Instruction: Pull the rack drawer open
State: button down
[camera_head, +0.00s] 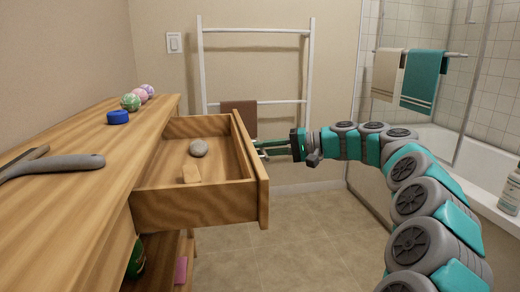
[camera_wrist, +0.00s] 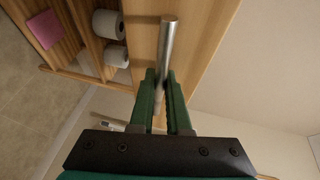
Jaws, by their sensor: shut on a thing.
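The rack drawer (camera_head: 195,208) is part of the wooden rack (camera_head: 85,195) on the left and stands pulled well out. My gripper (camera_head: 262,149) is at the outer face of the drawer front. In the wrist view my gripper (camera_wrist: 163,95) has its green fingers on both sides of the metal bar handle (camera_wrist: 167,45), shut on it. In the head view the handle is mostly hidden by the fingers.
On the rack top are a blue round item (camera_head: 118,117), several patterned balls (camera_head: 131,102) and a grey-handled tool (camera_head: 55,166). Paper rolls (camera_wrist: 107,24) and a pink item (camera_wrist: 44,29) sit on lower shelves. A white towel ladder (camera_head: 201,70) stands behind. Tiled floor (camera_head: 310,240) is clear.

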jog(key=c, duration=0.9)
grip_release()
jog(key=shift+d, duration=0.1)
jog(key=v, duration=0.7)
jog(key=shift+d+r, duration=0.1)
jog(key=shift+d, duration=0.2)
